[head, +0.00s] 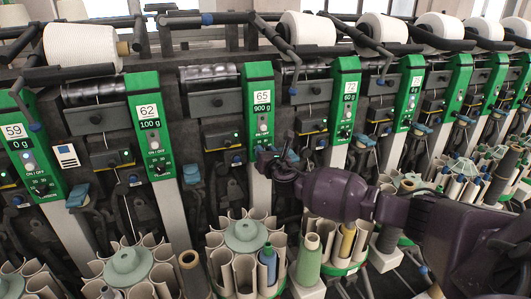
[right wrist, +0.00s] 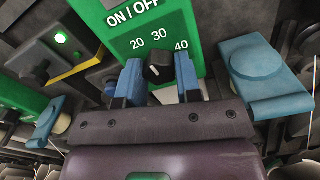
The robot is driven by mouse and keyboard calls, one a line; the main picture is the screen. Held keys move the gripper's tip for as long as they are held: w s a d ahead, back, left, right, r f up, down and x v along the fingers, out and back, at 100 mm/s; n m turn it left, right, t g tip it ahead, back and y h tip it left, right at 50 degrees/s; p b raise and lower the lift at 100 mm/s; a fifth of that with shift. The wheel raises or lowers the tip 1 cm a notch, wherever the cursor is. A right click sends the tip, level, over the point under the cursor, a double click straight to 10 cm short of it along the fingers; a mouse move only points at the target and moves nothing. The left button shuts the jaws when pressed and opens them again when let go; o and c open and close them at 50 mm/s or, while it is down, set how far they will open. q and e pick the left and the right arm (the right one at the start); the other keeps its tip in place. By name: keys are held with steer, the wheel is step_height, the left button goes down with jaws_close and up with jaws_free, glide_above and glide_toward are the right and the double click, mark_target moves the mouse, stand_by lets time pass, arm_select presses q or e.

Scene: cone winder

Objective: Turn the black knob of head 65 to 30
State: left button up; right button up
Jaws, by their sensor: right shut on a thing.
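The green panel of head 65 (head: 261,97) stands in the middle of the head view, its display reading 900 g. My right gripper (head: 272,160) is at the panel's lower end and hides the knob there. In the right wrist view the black knob (right wrist: 158,67) sits below the printed 20, 30 and 40 on the green panel (right wrist: 140,22). The blue fingertips of my right gripper (right wrist: 159,80) are on both sides of the knob, shut on it. A small pale mark shows on the knob; its exact reading is hard to tell. My left gripper is out of view.
The panel of head 62 (head: 150,125) stands to the left and the panel of head 72 (head: 346,100) to the right. Round magazines (head: 245,236) with several tubes stand below. Blue levers flank the knob, one at the right (right wrist: 262,75).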

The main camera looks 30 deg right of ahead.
steer(key=m, duration=0.5)
steer(key=shift+m, duration=0.4)
stand_by(0.4)
steer(key=o, duration=0.9)
steer(key=p+v, duration=0.1)
steer(key=v, duration=0.9)
steer(key=shift+s, duration=0.4)
